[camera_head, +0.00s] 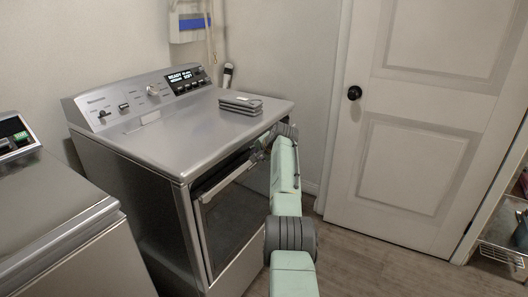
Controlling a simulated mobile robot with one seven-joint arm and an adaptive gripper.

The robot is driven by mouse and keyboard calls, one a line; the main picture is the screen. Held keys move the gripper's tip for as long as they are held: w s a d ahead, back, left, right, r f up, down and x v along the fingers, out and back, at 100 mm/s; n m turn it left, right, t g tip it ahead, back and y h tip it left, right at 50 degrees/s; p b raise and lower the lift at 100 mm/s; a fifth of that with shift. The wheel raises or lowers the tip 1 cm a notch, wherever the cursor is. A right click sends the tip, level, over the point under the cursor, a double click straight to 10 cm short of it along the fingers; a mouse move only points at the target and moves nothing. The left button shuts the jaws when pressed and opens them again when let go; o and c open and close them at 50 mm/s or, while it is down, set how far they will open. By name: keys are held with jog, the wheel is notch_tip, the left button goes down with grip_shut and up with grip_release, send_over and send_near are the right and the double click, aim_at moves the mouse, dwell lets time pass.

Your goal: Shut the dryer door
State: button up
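The dryer (165,150) is a grey machine in the middle of the head view, with a sloped control panel at its back. Its door (232,215) is on the front face and has a dark window and a pale bar along its top edge. The door looks close to the front face; I cannot tell whether it is fully shut or slightly ajar. My pale green arm covers the door's right side. My gripper (272,137) is at the upper right of the dryer front, near the door's top right corner. Its fingers are mostly hidden, and contact is unclear.
A small grey stack (240,104) lies on the dryer top. A washer (55,215) stands at the left. A white room door (415,130) with a black knob is at the right, beside a shelf (505,235). Wooden floor (375,262) is clear right of my arm.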

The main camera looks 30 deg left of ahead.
jog(key=v, duration=1.2)
jog(key=shift+f, duration=0.1)
